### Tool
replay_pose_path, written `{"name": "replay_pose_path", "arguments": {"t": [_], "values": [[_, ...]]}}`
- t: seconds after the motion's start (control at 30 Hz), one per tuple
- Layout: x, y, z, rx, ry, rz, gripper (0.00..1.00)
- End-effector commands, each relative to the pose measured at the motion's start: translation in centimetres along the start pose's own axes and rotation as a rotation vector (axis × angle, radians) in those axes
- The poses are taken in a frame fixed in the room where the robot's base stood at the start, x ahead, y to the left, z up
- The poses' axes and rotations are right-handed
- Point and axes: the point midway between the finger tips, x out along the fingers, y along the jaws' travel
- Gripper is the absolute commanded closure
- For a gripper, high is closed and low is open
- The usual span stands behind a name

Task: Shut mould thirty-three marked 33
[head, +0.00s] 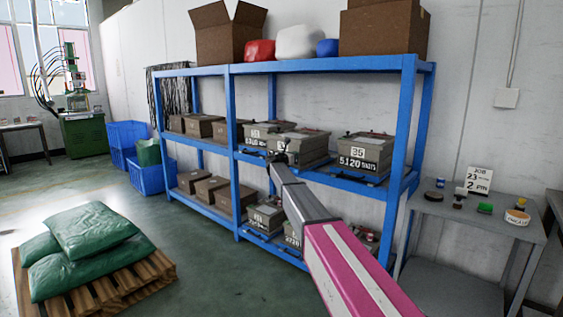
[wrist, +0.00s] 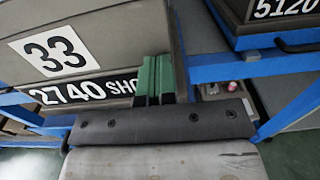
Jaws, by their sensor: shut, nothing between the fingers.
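Mould thirty-three (wrist: 105,50) is a grey box that fills the upper left of the wrist view. I cannot tell if the lid is fully down. In the head view the mould (head: 305,146) sits on the middle shelf, its front partly hidden by my arm. My gripper (wrist: 155,60) is shut and empty, its green fingers at the mould's front right corner; contact is unclear. In the head view my gripper (head: 281,160) is small and dark.
The mould marked 35 (head: 364,150) stands to the right on the same blue rack (head: 330,66), and another mould (head: 256,131) to the left. More moulds (head: 264,216) sit on the lower shelf. A grey side table (head: 450,222) stands right; sacks on a pallet (head: 105,285) lie left.

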Motion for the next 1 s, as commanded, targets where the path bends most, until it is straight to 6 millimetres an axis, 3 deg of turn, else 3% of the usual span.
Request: {"name": "replay_pose_path", "arguments": {"t": [0.03,0.1,0.4,0.63,1.0], "values": [[2.5,0.3,0.0,0.0,0.0,-0.004,1.0],[4.8,0.3,0.0,0.0,0.0,-0.003,1.0],[12.4,0.2,0.0,0.0,0.0,-0.001,1.0],[15.3,0.1,0.0,0.0,0.0,-0.001,1.0],[16.4,0.1,0.1,0.0,-0.001,0.001,1.0]]}}
